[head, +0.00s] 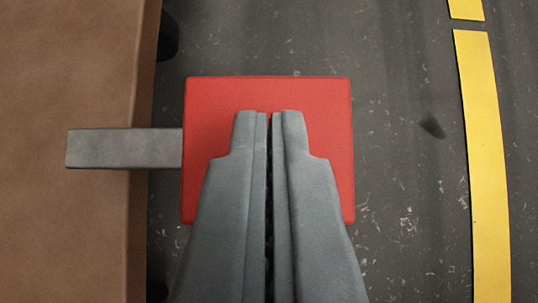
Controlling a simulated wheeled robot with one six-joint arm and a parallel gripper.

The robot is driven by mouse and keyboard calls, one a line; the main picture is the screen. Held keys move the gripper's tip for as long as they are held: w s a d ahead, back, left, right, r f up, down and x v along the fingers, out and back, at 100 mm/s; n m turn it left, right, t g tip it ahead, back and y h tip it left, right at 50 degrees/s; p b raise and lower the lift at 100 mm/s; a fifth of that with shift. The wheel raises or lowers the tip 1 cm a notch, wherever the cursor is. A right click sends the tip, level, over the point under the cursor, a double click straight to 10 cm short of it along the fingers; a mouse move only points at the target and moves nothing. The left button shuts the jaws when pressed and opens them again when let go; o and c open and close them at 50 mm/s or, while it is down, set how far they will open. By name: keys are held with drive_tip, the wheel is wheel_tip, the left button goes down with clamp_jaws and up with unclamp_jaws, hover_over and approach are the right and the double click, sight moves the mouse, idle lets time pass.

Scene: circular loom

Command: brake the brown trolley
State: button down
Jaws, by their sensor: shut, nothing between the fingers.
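The brown trolley (65,225) fills the left side of the head view, with its edge running from top to bottom. A grey bar (122,149) sticks out from it to the right and joins a flat red square pedal (330,130). My gripper (269,115) is shut and empty, its two grey fingers side by side. The fingertips lie over the middle of the red pedal in the picture. I cannot tell whether they touch it. The fingers hide the lower middle part of the pedal.
The dark grey, scuffed floor (410,190) is clear to the right of the pedal. A yellow line (484,160) is marked on the floor at the far right. A dark round part (168,38), perhaps a wheel, shows beside the trolley's edge at the top.

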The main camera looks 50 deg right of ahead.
drive_tip(key=shift+f, duration=0.6)
drive_tip(key=shift+s+d+f+m+t+y, duration=0.15)
drive_tip(key=shift+f+m+t+y, duration=0.15)
drive_tip(key=shift+f, duration=0.3)
drive_tip(key=shift+s+d+f+m+t+y, duration=0.1)
drive_tip(key=shift+s+f+m+t+y, duration=0.1)
drive_tip(key=shift+f+t, duration=0.3)
drive_tip(key=shift+f, duration=0.9)
